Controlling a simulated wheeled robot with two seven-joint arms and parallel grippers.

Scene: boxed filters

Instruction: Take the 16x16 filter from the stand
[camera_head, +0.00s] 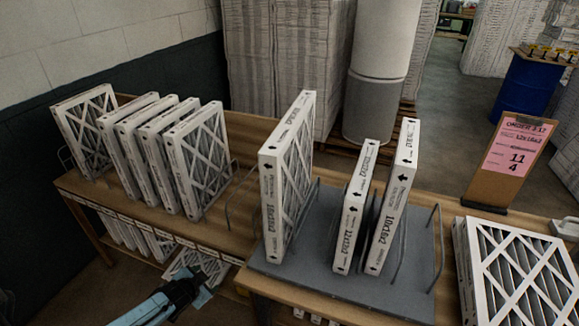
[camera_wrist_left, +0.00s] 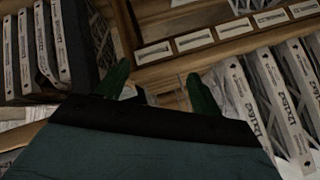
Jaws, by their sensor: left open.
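Three white-edged filters stand upright in the wire stand (camera_head: 437,262) on a grey base. The left filter (camera_head: 285,180) is tall, the middle filter (camera_head: 355,208) is the shortest, and the right filter (camera_head: 393,198) is tall. My right gripper is not in view.
More filters (camera_head: 150,150) stand in a row on the wooden table at left. Filters (camera_head: 140,237) also sit on a lower shelf beneath the labelled table edge. An order clipboard (camera_head: 508,160) stands behind a filter pile (camera_head: 515,265) at right.

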